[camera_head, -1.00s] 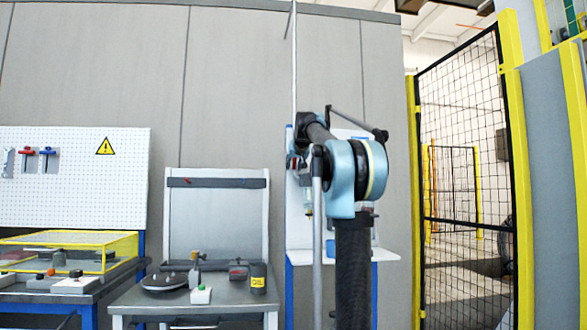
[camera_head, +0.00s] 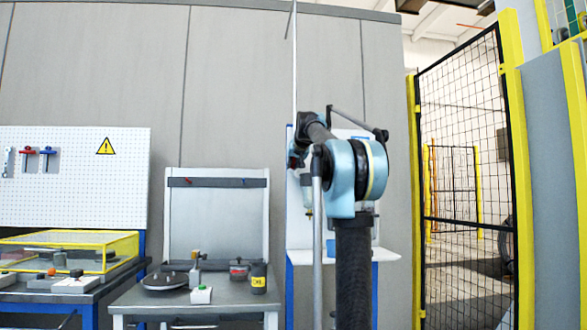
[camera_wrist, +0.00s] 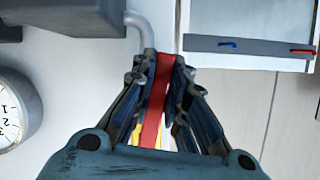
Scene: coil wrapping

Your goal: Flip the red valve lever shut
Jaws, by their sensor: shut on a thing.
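The red valve lever (camera_wrist: 157,100) shows in the wrist view as a flat red strip running lengthwise between my gripper's fingers. My gripper (camera_wrist: 163,66) is shut on it, with a finger pressed along each side. A grey bent pipe (camera_wrist: 147,24) lies just beyond the fingertips. In the head view my gripper (camera_head: 297,156) is small and partly hidden behind my arm, in front of a white panel. The lever's pivot and the valve body cannot be made out clearly.
A round gauge (camera_wrist: 12,110) stands left in the wrist view, and a dark grey block (camera_wrist: 65,18) is at upper left. In the head view a workbench (camera_head: 225,302) with several items stands left of my arm. A yellow-framed mesh fence (camera_head: 463,150) is on the right.

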